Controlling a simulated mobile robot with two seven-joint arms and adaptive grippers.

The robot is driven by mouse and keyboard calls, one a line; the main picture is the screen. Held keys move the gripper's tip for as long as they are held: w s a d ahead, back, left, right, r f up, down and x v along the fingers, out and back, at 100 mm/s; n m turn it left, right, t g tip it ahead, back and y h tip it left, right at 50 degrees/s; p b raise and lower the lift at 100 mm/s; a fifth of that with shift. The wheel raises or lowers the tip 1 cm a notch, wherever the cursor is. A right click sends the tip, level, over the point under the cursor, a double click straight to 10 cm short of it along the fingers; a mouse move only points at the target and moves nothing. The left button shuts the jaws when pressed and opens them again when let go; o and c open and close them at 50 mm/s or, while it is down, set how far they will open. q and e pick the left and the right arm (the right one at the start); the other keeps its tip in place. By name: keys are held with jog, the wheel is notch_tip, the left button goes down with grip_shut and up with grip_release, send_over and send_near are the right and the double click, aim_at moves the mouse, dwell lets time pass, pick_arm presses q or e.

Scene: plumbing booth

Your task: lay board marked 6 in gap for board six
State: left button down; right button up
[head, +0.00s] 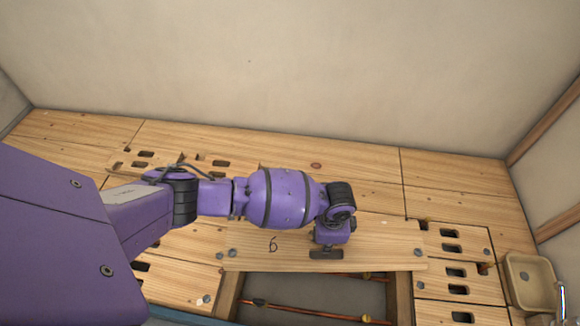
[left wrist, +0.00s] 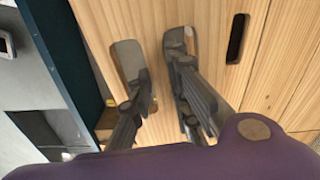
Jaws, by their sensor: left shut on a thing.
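The board marked 6 (head: 255,258) is a pale wooden plank with a black 6 on its left half. It lies crosswise at the far side of an open gap (head: 330,290), where copper pipes show below. I cannot tell whether it is raised or resting. My left gripper (head: 327,253) is over the board's right half, shut on it. In the left wrist view the left gripper's two fingers (left wrist: 157,52) stand against pale wood, with a slot partly hidden behind one finger. My right gripper is not in view.
Other floor boards with dark hand slots, such as one at the right (head: 460,275), surround the gap. A tan tray (head: 532,282) stands at the far right. A plain wall (head: 300,70) rises behind the floor.

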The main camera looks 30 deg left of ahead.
pick_arm(q)
notch_tip(320, 180, down, 9)
jog(key=s+m+b, duration=0.1)
jog(key=b, duration=0.3)
jog(key=shift+d+m, duration=0.2)
jog(key=shift+m, duration=0.1)
jog(key=shift+s+r, duration=0.1)
jog(key=shift+p, duration=0.3)
dwell(0.7)
jog(key=shift+f, duration=0.5)
jog(key=shift+f+b, duration=0.5)
jog(key=shift+f, duration=0.15)
jog(key=shift+f, duration=0.45)
dwell(0.6)
